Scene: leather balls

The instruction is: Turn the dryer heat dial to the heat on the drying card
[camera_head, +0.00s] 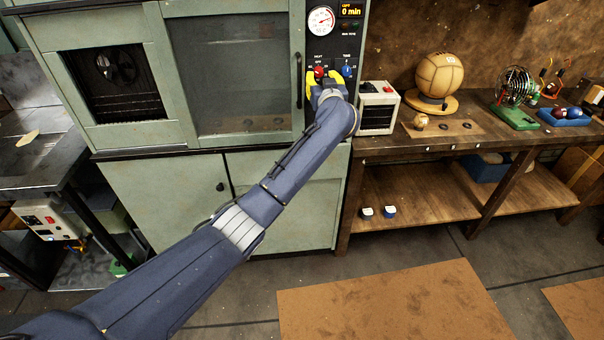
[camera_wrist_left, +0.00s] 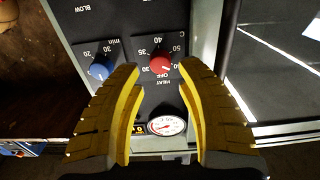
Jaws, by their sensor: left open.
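The red heat dial (camera_head: 319,71) is on the dryer's dark control panel, left of the blue time dial (camera_head: 347,71). My left gripper (camera_head: 323,81) is at the panel with its yellow fingers open. In the left wrist view, which shows the panel upside down, the red heat dial (camera_wrist_left: 160,62) lies between the open fingertips (camera_wrist_left: 160,72), with a gap on both sides. Numbers and OFF are printed around it; its exact setting is too small to read. The blue time dial (camera_wrist_left: 103,67) is beside one finger. I cannot make out a drying card. My right gripper is not in view.
A round gauge (camera_head: 320,20) and a display (camera_head: 350,11) reading 0 min are above the dials. The dryer door handle (camera_head: 299,80) is close to the left. A small white box (camera_head: 378,105) and a ball on a stand (camera_head: 438,75) are on the wooden bench (camera_head: 400,146).

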